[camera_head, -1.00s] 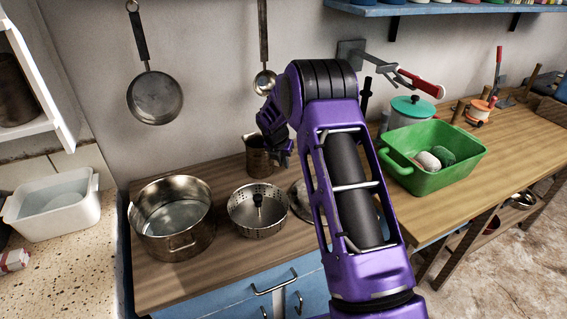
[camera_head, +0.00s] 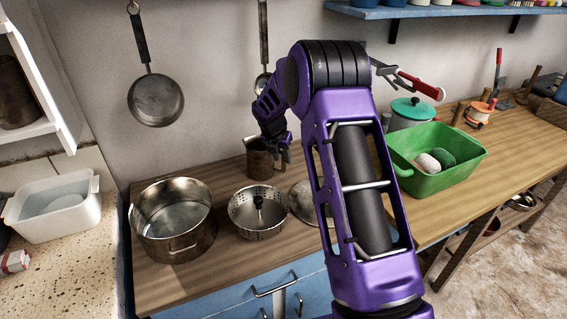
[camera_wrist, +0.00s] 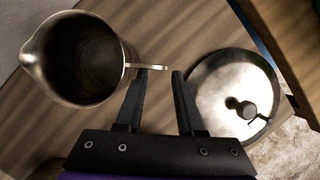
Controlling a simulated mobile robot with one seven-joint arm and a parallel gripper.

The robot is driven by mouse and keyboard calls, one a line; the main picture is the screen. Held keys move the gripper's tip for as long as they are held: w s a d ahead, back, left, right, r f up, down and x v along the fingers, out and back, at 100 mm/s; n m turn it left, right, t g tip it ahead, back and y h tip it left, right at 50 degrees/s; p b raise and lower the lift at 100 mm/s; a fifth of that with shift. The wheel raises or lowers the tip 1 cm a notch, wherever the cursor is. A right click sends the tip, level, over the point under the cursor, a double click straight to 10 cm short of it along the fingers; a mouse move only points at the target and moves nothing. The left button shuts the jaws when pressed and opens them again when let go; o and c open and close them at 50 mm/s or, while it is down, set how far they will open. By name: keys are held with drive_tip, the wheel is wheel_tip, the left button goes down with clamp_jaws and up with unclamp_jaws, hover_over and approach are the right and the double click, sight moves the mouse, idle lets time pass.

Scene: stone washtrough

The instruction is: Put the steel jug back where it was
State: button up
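The steel jug (camera_head: 259,163) stands upright on the wooden counter near the back wall, partly covered by my gripper in the head view. In the wrist view the jug (camera_wrist: 82,60) is at the upper left, seen from above. It looks empty, with its spout to the left and its handle (camera_wrist: 150,67) towards my fingers. My gripper (camera_wrist: 161,73) is open, with a clear gap between the fingertips. The handle's end reaches into or just over this gap; I cannot tell its exact depth. In the head view my gripper (camera_head: 283,152) is at the jug's right side.
A round lid (camera_wrist: 232,92) with a dark knob lies right of my fingers. A large steel pot (camera_head: 172,218) and a perforated strainer pan (camera_head: 257,212) stand in front and left. A green tub (camera_head: 436,160) is to the right. A pan (camera_head: 155,100) hangs on the wall.

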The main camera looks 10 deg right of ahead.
drive_tip(key=v, duration=0.7)
